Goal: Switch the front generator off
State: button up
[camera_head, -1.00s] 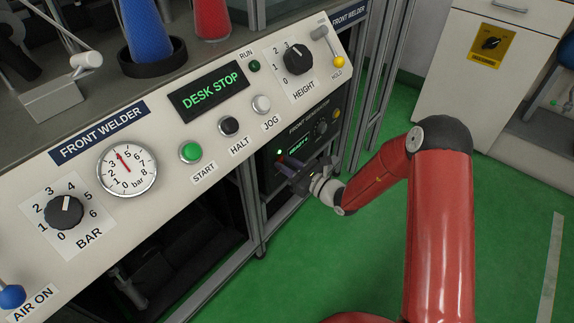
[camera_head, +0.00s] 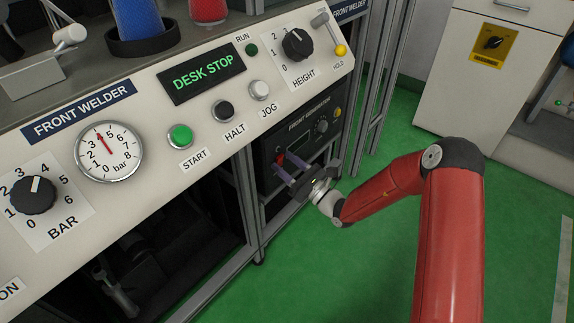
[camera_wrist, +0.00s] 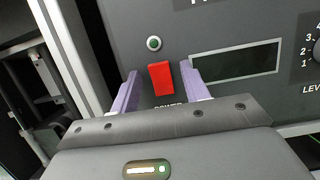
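The front generator (camera_head: 316,117) is a dark box under the right end of the welder desk. In the wrist view its grey front panel (camera_wrist: 240,25) fills the upper right. Its red power switch (camera_wrist: 161,78) sits above a partly hidden POWER label. The round lamp (camera_wrist: 154,43) above the switch looks dull green and unlit. The display (camera_wrist: 236,62) to the right is dark and blank. My gripper (camera_wrist: 160,85) is open, its two purple fingers on either side of the switch, with visible gaps. In the head view my gripper (camera_head: 286,168) is at the generator's lower front.
The welder desk panel (camera_head: 213,133) above holds start, halt and jog buttons and reads DESK STOP. A frame post (camera_head: 247,200) stands left of the generator. A white cabinet (camera_head: 470,80) with a yellow switch plate is at right.

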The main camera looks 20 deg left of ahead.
jog(key=v, duration=0.7)
jog(key=shift+d, duration=0.35)
jog(key=shift+s+f, duration=0.15)
